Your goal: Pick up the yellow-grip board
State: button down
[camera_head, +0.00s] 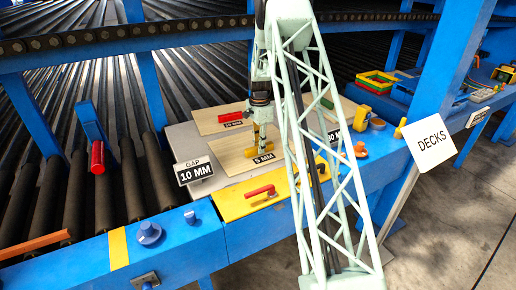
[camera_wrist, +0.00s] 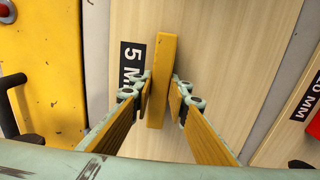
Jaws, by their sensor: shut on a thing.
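The yellow-grip board is a pale wood sheet (camera_head: 238,162) labelled 5 MM, lying flat on or just over the grey table; I cannot tell whether there is a gap beneath it. It also fills the middle of the wrist view (camera_wrist: 222,50). Its upright yellow grip (camera_wrist: 162,65) stands between my two fingers. My gripper (camera_head: 261,143) points down over the board and is shut on this grip. In the wrist view the fingers (camera_wrist: 161,98) flank it on both sides. In the head view my fingers largely hide the grip.
A red-grip board (camera_head: 208,120) labelled 10 MM lies behind. A green-grip board (camera_head: 346,107) is partly hidden by my arm. A "GAP 10 MM" sign (camera_head: 194,171) stands left. A yellow panel with a red handle (camera_head: 260,190) is in front. Rollers (camera_head: 130,185) lie left.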

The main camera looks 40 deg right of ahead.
jog(key=shift+r, duration=5)
